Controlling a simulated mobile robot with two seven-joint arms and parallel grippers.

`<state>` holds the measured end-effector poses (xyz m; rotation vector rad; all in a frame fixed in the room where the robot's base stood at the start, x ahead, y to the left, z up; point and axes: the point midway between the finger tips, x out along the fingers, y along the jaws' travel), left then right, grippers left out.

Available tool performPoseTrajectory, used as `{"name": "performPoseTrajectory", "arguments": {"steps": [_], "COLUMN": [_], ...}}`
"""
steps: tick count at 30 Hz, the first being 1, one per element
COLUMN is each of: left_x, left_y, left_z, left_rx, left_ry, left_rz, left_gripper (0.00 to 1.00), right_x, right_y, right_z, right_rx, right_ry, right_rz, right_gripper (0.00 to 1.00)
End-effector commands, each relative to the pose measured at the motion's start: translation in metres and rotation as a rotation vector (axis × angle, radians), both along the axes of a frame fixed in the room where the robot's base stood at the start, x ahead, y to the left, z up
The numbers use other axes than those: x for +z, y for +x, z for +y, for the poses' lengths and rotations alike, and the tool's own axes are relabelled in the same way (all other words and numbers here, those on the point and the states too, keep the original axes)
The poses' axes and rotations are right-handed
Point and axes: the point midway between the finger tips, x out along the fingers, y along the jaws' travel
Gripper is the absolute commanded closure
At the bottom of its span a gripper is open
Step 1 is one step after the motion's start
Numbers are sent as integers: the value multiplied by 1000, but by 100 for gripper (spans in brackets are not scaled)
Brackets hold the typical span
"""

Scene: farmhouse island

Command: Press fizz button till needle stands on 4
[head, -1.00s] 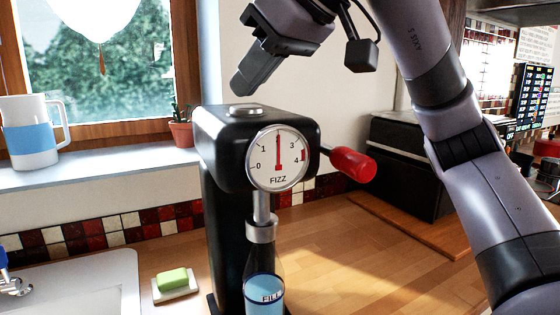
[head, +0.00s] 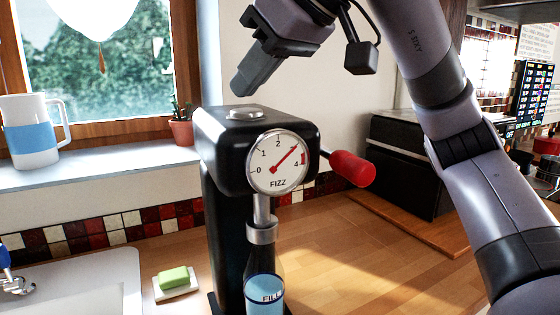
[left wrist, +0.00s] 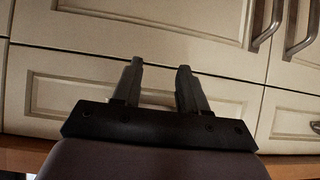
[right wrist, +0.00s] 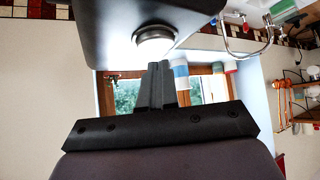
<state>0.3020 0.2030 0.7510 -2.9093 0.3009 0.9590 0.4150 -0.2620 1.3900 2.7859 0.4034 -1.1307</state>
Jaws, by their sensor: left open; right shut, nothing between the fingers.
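The black fizz machine (head: 222,150) stands on the wooden counter. Its round white gauge (head: 279,162) has a red needle pointing up and right, at about the 3 mark, whose numeral it covers. The silver fizz button (head: 245,114) is on top of the machine; it also shows in the right wrist view (right wrist: 155,36). My right gripper (head: 241,90) is shut and empty, its tips just above the button with a small gap. A bottle (head: 264,287) with blue liquid stands under the nozzle. My left gripper (left wrist: 158,68) is open and empty before cream cabinet fronts.
A red-handled lever (head: 352,168) sticks out from the machine's right side. A green soap on a dish (head: 174,281) and a sink lie at the left.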

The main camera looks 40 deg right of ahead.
Motion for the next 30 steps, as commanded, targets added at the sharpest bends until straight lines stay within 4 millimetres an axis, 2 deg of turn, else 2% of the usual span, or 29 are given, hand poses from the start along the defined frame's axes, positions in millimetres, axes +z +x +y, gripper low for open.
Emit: {"name": "performPoseTrajectory", "arguments": {"steps": [7, 17, 30], "left_x": [-2, -13, 7], "left_y": [0, 0, 0], "left_z": [0, 0, 0], "left_rx": [0, 0, 0], "left_ry": [0, 0, 0], "left_rz": [0, 0, 0], "left_gripper": [57, 57, 57], "right_x": [-2, -18, 1], "right_y": [0, 0, 0], "right_z": [0, 0, 0], "right_rx": [0, -1, 0], "right_ry": [0, 1, 0], "right_rz": [0, 0, 0], "right_gripper": [100, 100, 100]}}
